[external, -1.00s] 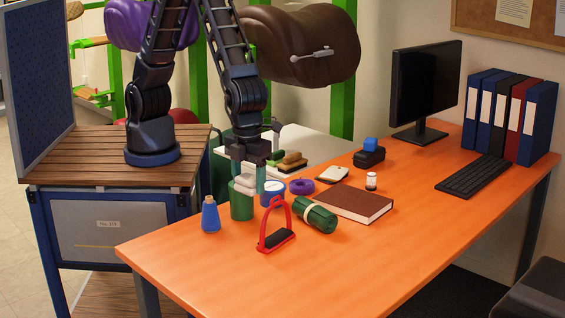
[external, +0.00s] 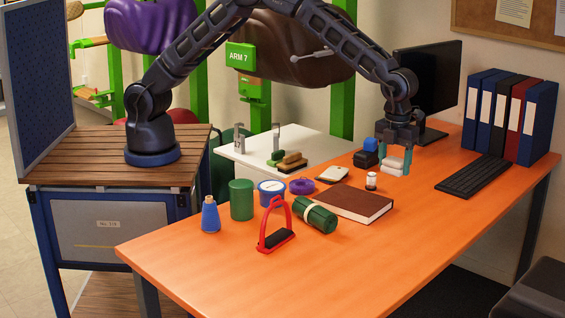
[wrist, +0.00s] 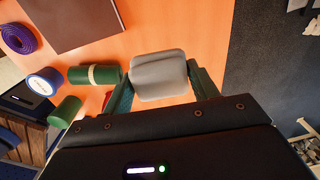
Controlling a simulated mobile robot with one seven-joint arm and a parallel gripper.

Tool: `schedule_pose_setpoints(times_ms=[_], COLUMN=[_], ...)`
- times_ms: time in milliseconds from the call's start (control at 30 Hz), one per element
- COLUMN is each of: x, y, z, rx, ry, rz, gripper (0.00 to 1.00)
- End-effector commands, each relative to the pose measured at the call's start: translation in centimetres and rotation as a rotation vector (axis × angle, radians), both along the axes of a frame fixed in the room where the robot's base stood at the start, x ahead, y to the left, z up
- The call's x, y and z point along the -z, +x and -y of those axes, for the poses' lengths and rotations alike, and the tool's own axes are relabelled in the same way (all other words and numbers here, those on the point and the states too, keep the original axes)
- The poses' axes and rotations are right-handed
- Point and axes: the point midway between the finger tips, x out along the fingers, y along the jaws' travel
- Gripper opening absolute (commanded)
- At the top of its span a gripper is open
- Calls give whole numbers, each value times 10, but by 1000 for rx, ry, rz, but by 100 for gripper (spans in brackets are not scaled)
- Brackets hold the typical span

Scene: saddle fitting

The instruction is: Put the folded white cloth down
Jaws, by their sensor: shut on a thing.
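The folded white cloth (external: 391,163) is between the green-tipped fingers of my gripper (external: 394,167) at the right part of the orange desk. In the wrist view the cloth (wrist: 160,70) shows pale grey, with one finger of my gripper (wrist: 161,82) on each side. The gripper is shut on it. The cloth appears held above the desk (external: 300,280); its exact height is hard to tell. The desk surface shows beneath it in the wrist view.
A brown book (external: 352,203), green roll (external: 315,215) and red stirrup (external: 277,225) lie farther left. The front right desk is clear.

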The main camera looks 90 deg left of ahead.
Motion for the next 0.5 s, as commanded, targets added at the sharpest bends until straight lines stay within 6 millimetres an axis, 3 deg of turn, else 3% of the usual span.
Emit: schedule_pose_setpoints(times_ms=[233,500], x=[14,70], y=[16,15], z=[-12,-12], rx=[2,2], ry=[1,2], rz=[-1,-2], gripper=[36,36])
